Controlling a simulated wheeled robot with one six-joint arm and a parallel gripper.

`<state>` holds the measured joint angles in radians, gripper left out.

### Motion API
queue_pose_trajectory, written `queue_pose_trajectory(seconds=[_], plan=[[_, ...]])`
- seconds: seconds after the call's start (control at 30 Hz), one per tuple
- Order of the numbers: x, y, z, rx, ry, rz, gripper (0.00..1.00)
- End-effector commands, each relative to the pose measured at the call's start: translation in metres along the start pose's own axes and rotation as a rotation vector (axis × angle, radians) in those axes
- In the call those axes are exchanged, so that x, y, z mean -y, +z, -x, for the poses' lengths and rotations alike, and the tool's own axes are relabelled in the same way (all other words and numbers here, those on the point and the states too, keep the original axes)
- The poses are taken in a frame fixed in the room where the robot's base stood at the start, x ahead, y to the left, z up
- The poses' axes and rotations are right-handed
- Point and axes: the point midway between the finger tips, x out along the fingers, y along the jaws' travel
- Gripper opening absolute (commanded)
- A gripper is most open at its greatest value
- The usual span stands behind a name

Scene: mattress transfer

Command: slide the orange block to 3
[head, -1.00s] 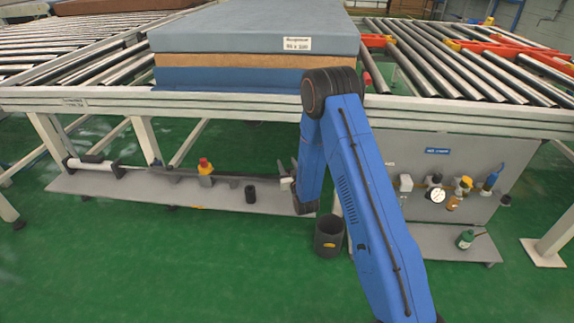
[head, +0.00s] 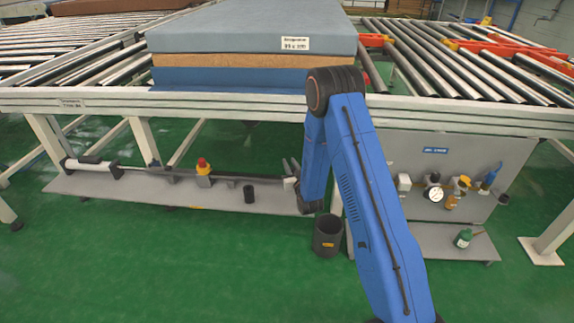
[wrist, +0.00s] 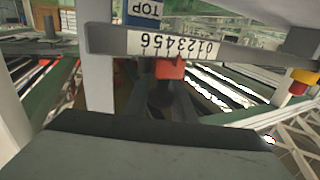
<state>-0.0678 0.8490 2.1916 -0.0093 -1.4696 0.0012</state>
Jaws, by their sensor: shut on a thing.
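The orange block (wrist: 170,68) shows in the wrist view as a small red-orange piece just under a pale scale strip (wrist: 104,41). The strip's digits look upside down, with 0 at the right and 6 at the left. The block sits below about the middle digits, near 3; its exact mark is hard to read. My gripper (wrist: 168,88) is shut on the block, its dark fingers reaching up to it from below in the picture. In the head view my gripper (head: 291,178) is small beside my blue arm, under the conveyor's front edge; the block cannot be made out there.
A mattress stack (head: 250,75) lies on the roller conveyor above. A low grey shelf (head: 120,186) carries a yellow-red button (head: 203,167) and a black cup (head: 249,194). A dark bin (head: 327,236) stands on the green floor. A panel with gauges (head: 400,155) is at right.

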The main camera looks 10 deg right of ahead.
Motion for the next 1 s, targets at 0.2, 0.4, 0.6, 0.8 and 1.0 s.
queue_pose_trajectory(seconds=[0.2, 0.4, 0.6, 0.8, 1.0], plan=[[0.001, 0.001, 0.000, 0.001, -0.001, 0.000, 0.37], [0.001, 0.000, 0.000, 0.000, -0.001, 0.000, 0.42], [0.001, 0.000, 0.004, 0.000, -0.001, 0.000, 0.42], [0.001, 0.000, 0.029, 0.002, -0.001, 0.000, 0.42], [0.001, 0.001, 0.069, 0.003, -0.001, 0.000, 0.42]])
